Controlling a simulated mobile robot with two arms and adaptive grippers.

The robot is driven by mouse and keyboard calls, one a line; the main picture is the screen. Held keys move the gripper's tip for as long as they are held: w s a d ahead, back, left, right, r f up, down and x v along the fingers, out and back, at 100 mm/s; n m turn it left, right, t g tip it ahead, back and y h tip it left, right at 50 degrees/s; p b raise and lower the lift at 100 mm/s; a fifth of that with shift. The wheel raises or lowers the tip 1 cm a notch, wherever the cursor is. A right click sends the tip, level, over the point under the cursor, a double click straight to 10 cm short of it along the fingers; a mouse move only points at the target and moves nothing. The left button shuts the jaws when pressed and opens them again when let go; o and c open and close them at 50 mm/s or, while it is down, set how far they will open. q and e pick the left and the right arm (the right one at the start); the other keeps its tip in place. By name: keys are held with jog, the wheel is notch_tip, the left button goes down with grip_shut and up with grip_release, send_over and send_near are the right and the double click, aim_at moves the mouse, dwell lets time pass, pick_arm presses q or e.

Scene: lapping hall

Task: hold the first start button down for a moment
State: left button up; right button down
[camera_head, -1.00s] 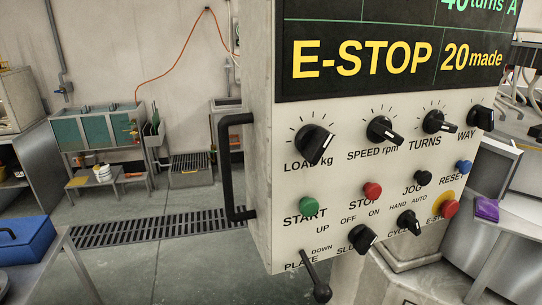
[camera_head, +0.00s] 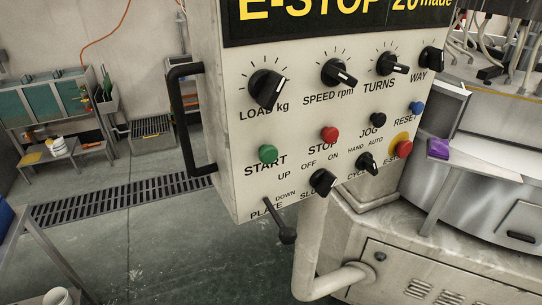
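The green START button (camera_head: 268,154) sits at the left of the lower part of a white control panel (camera_head: 236,192), above its START label. It stands out from the panel face and nothing touches it. The red STOP button (camera_head: 329,134) is to its right, then the black JOG button (camera_head: 378,119) and the blue RESET button (camera_head: 417,108). The red E-stop button (camera_head: 399,146) on a yellow base is at the lower right. The display (camera_head: 300,14) above reads E-STOP in yellow. Neither of my grippers is in view.
A black handle (camera_head: 186,120) stands out from the panel's left side. A black-knobbed PLATE lever (camera_head: 287,234) sticks out below. A large machine (camera_head: 400,250) with a purple object (camera_head: 438,148) fills the right. A floor grate (camera_head: 110,203) and open grey floor lie left.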

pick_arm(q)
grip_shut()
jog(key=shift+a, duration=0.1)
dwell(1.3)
